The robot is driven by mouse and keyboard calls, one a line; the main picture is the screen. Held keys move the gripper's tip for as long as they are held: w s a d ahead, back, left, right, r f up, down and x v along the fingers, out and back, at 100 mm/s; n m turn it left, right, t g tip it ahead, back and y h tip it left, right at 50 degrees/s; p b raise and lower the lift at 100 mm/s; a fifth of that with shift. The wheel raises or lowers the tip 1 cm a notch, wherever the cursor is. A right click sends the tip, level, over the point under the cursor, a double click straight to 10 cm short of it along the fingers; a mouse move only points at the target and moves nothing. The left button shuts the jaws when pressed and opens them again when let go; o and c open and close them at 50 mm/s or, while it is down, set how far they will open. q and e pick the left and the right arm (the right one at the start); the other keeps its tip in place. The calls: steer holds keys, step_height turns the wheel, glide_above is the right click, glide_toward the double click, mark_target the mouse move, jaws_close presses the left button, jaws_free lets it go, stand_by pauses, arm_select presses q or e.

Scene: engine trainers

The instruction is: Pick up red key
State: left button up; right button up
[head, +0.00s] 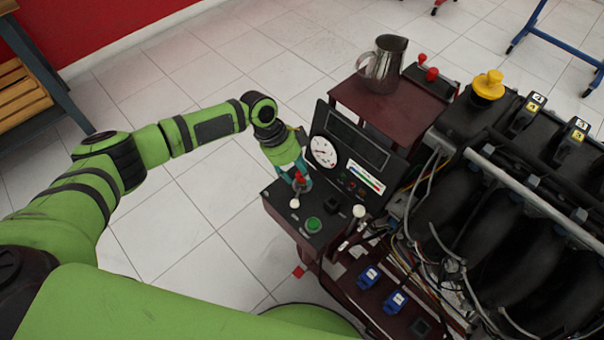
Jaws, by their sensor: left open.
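A small red piece that looks like the red key (299,178) stands upright on the dark control panel (318,243) of the engine trainer. My left gripper (296,182) reaches in from the left and points down at it. The jaws are open, with the fingertips around or just beside the red piece. I cannot tell whether they touch it. The gripper body partly covers this corner of the panel. My right gripper is not in view.
Close by on the panel are a white knob (294,203), a green button (313,224) and a white-topped lever (358,212). A gauge (323,151) stands behind. A metal jug (384,64) sits on a shelf. The engine (520,230) fills the right. Tiled floor lies left.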

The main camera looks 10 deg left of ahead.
arm_select(q)
steer(key=shift+d+f, duration=0.2)
steer(key=shift+f, duration=0.25)
steer(key=shift+c, duration=0.4)
jaws_close()
steer(key=shift+r, duration=0.2)
